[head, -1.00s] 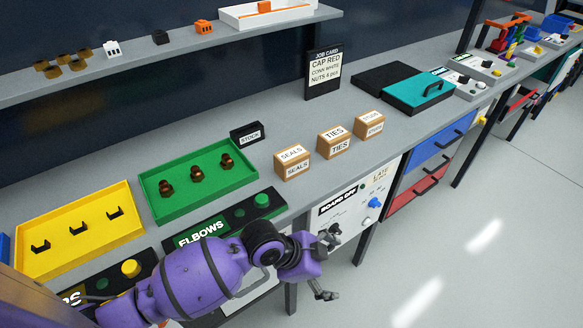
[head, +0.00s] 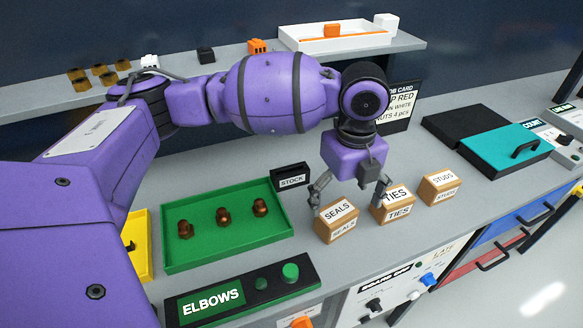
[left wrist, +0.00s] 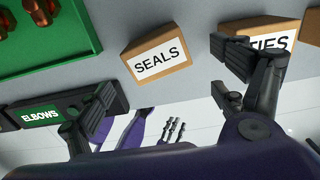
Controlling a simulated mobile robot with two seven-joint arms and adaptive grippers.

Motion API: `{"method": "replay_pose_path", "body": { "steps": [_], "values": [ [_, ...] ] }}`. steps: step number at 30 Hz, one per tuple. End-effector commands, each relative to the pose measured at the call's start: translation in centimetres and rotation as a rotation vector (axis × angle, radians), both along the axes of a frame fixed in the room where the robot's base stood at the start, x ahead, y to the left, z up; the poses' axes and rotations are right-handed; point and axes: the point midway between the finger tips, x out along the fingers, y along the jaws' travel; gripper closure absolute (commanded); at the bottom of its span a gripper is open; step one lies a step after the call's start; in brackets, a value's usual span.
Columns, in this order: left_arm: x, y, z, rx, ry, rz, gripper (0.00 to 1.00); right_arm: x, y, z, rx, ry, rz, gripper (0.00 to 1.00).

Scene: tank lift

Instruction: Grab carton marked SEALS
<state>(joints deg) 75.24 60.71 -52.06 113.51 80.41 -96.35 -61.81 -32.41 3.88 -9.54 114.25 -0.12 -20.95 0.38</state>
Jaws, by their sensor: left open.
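The SEALS carton (head: 338,224), a small brown box with white labels, stands upright on the grey bench. In the left wrist view the SEALS carton (left wrist: 157,58) lies ahead of the fingers, a little left of centre. My left gripper (head: 349,190) is open and empty above the cartons. One finger is near the SEALS carton and the other overlaps the TIES carton (head: 397,204) in the head view; contact cannot be judged. What looks like my right gripper (left wrist: 173,130) shows small and low in the left wrist view, its grip unclear.
The STUDS carton (head: 440,188) stands right of TIES. A green tray (head: 170,262) with brown fittings and a black STOCK block (head: 291,177) are left of SEALS. The ELBOWS panel (head: 245,290) is at the front edge. A job card (head: 400,108) stands behind.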

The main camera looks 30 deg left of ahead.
Motion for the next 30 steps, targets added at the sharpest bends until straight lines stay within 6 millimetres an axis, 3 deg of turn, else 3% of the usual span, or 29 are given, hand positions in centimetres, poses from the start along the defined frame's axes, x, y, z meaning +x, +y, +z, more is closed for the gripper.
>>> {"method": "replay_pose_path", "body": {
  "steps": [3, 6, 11, 18, 25, 30],
  "values": [
    [0.0, 0.1, -1.2, 0.005, 0.003, -0.002, 0.12, -1.9, -0.6, -1.3, -0.009, 0.041, -0.002, 0.60],
    [-0.1, 0.1, -2.3, 0.002, 0.003, -0.001, 0.12, -2.5, -0.9, -1.7, -0.014, 0.053, -0.003, 0.60],
    [-0.3, 0.3, -3.7, 0.004, 0.003, 0.000, 0.12, -2.3, -1.1, -1.4, -0.019, 0.048, 0.001, 0.60],
    [-0.5, 0.5, -7.2, 0.003, 0.003, 0.001, 0.12, -1.6, -1.0, -1.0, -0.018, 0.033, 0.005, 0.60],
    [-0.4, 0.5, -7.6, 0.002, -0.001, 0.000, 0.12, -1.4, -0.9, -1.0, -0.017, 0.030, 0.005, 0.60],
    [-0.4, 0.4, -7.5, 0.002, -0.003, 0.000, 0.31, -1.4, -0.8, -0.9, -0.014, 0.029, 0.002, 0.60]
  ]
}}
